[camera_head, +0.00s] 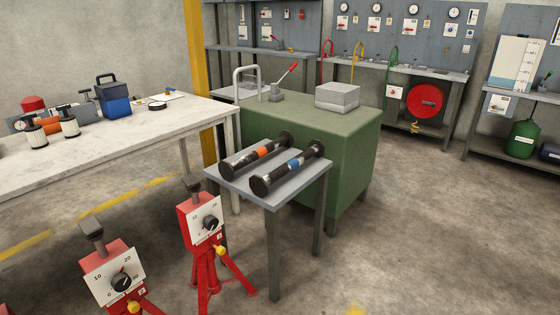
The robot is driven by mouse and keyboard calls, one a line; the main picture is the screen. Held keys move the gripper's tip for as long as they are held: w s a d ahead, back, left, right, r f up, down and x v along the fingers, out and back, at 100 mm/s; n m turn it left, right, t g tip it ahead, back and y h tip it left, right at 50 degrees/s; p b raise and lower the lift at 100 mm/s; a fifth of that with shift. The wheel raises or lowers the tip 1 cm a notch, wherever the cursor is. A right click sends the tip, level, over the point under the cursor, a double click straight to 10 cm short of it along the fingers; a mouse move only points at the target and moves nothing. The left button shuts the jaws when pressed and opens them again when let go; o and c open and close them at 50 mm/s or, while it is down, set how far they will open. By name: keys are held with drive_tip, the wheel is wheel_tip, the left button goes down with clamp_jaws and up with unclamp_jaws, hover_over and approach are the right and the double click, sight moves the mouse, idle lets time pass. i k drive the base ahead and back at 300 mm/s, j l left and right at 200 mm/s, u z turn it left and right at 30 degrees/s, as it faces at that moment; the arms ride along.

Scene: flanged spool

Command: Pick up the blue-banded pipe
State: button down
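The blue-banded pipe (280,171) is a dark spool with a flange at each end and a blue band around its middle. It lies on its side on a small grey table (285,197), slanting from lower left to upper right. A like pipe with an orange band (252,158) lies roughly parallel to it, just to its left, with a narrow space between them. Nothing holds either pipe. My gripper is not in view.
A green cabinet (352,150) with a grey box (337,95) stands close behind the small table. Red stands with dials (200,225) stand at its left front, another (118,272) nearer. A white workbench (90,140) is at left. Floor at right is clear.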

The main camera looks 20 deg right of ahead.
sight(260, 186)
drive_tip(key=i+l, duration=0.2)
drive_tip(key=i, duration=0.3)
drive_tip(key=i+l, duration=0.15)
drive_tip(key=i, duration=0.4)
drive_tip(key=i+l+z, duration=0.1)
drive_tip(key=i, duration=0.4)
drive_tip(key=i+l, duration=0.25)
drive_tip(key=i, duration=0.3)
